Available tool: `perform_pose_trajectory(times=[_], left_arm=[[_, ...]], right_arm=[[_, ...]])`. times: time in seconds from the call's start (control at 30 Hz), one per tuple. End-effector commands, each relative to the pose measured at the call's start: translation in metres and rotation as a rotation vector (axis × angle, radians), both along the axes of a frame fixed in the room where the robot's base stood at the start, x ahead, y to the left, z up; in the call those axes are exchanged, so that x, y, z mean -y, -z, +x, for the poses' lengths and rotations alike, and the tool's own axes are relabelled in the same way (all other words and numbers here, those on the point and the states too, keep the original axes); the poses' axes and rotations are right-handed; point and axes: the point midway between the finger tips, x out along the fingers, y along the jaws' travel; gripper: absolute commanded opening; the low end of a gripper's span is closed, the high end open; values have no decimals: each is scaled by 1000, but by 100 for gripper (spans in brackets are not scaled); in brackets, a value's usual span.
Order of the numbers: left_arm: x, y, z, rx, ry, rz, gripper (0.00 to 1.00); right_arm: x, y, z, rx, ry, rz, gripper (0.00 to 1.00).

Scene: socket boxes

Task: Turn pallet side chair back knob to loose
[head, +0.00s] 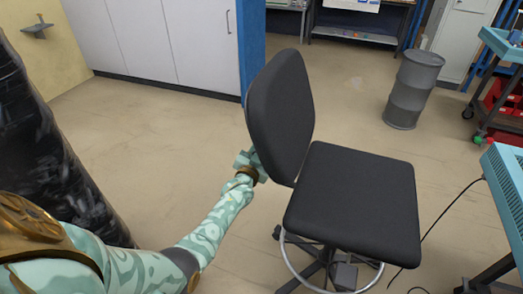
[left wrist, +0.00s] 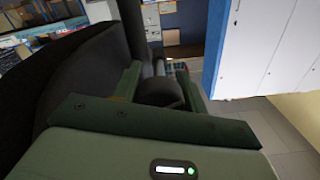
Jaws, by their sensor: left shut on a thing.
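The black chair back (head: 280,112) stands upright behind the chair's seat (head: 355,205) in the head view. My left gripper (head: 252,163) reaches in from the left, low behind the chair back. In the left wrist view its green fingers (left wrist: 160,88) are closed around a dark rounded knob (left wrist: 158,93) beside the back's rear face (left wrist: 85,75). The knob is hidden in the head view, and its setting cannot be read. My right gripper is in neither view.
A grey drum (head: 413,90) stands at the back right. A turquoise table (head: 508,190) and a cart with red bins (head: 505,100) are at the right. White cabinets (head: 165,40) line the back left. The floor left of the chair is mostly clear.

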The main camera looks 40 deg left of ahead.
Motion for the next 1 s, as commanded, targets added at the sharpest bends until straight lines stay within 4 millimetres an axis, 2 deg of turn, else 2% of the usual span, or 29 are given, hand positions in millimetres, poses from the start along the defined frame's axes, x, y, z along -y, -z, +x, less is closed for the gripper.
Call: perform_pose_trajectory(times=[0.6,0.63,0.7,1.0], left_arm=[[0,2,-1,6,0,-39,19],[0,2,-1,6,0,-39,50],[0,2,0,6,0,-39,64],[1,0,-2,8,1,-38,64]], right_arm=[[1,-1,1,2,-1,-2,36],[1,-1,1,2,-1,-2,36],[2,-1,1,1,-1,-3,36],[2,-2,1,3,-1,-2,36]])
